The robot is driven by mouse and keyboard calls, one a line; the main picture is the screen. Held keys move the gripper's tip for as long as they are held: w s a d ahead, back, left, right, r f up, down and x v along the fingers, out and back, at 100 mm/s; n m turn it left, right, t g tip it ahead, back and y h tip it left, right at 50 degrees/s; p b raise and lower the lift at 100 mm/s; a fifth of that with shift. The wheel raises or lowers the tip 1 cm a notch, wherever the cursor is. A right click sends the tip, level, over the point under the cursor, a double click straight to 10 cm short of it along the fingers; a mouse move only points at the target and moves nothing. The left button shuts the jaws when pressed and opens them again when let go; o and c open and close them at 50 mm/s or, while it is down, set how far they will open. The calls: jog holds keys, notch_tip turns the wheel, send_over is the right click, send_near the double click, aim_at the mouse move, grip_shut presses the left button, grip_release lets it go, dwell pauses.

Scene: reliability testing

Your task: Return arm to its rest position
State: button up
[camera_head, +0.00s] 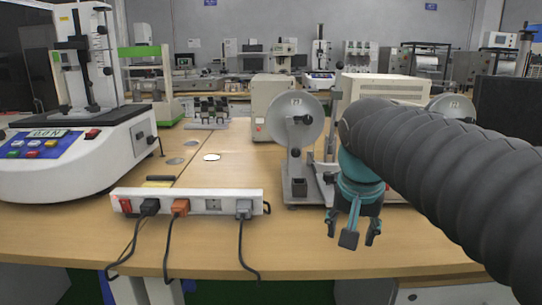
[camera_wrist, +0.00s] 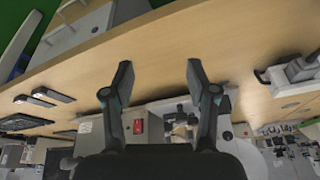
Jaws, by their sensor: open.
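My gripper (camera_head: 352,232) hangs from my dark ribbed arm at the right of the head view, fingers pointing down near the table's front edge. In the wrist view my gripper (camera_wrist: 161,80) shows two dark fingers spread wide, with nothing between them but bare table further off. It is open and empty. My arm hides part of the table's right side and the equipment behind it.
The wooden table (camera_head: 150,239) carries a white power strip (camera_head: 228,202) with plugged cables at the front. A grey wheel device (camera_head: 296,135) stands close behind my gripper. A white test machine (camera_head: 80,150) stands at left. Free tabletop lies left of the wheel device.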

jog(key=s+d+f+n+t+y, duration=0.1)
jog(key=s+f+n, duration=0.3)
jog(key=s+f, duration=0.8)
jog(key=shift+s+d+f+t, duration=0.15)
jog(key=shift+s+f+t, duration=0.25)
jog(key=shift+s, duration=0.3)
